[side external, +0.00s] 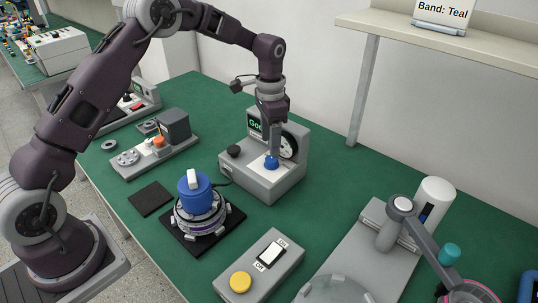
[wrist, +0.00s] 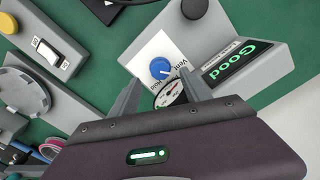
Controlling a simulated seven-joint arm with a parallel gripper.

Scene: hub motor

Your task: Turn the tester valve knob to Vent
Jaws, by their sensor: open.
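The blue tester valve knob (side external: 271,162) sits on the front of the grey tester (side external: 272,184). In the wrist view the knob (wrist: 160,68) shows on a white plate, with "Vent" and "Hold" lettering beside it. A white mark shows on the knob, but I cannot tell for certain which word it points at. My gripper (side external: 274,150) points down just above the knob. In the wrist view my gripper (wrist: 159,78) is open, with one finger on each side of the knob and nothing held. The fingers partly hide the tester's gauge (wrist: 170,94).
The tester's screen (wrist: 236,64) reads "Good", and a black knob (side external: 234,151) is at its left. A blue-topped hub motor (side external: 196,196) stands in front. A switch box (side external: 259,268) with a yellow button and a grey-armed device (side external: 400,222) are nearer the camera.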

